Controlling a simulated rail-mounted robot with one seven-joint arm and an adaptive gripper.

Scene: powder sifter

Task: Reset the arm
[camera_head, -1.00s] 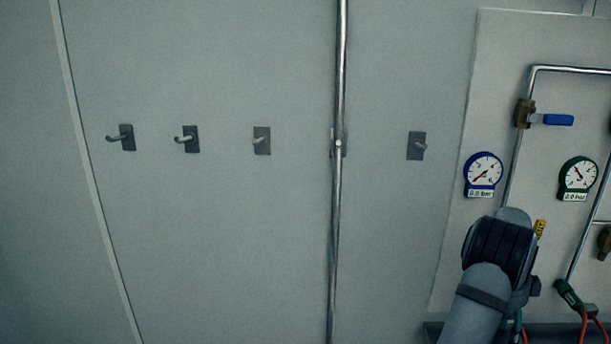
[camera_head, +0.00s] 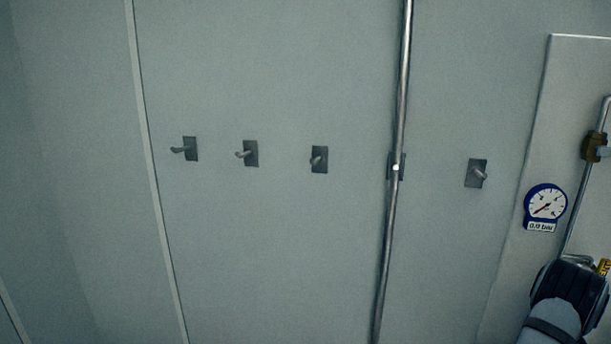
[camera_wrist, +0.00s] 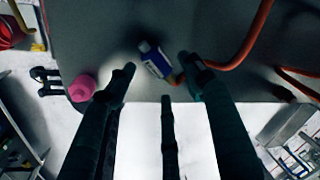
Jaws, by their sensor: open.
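My arm (camera_head: 562,305) shows at the lower right of the head view, its end cut off by the frame. My gripper (camera_wrist: 161,78) shows in the wrist view with its dark fingers spread apart. Nothing is held between them. A blue and white object (camera_wrist: 155,60) lies beyond the fingertips, over a dark grey surface. I cannot tell how far it is from them.
A wall with several hooks (camera_head: 319,159) and a vertical metal pipe (camera_head: 392,220) fills the head view. A blue gauge (camera_head: 545,203) is on a panel at the right. In the wrist view are a red hose (camera_wrist: 250,45) and a pink round object (camera_wrist: 82,88).

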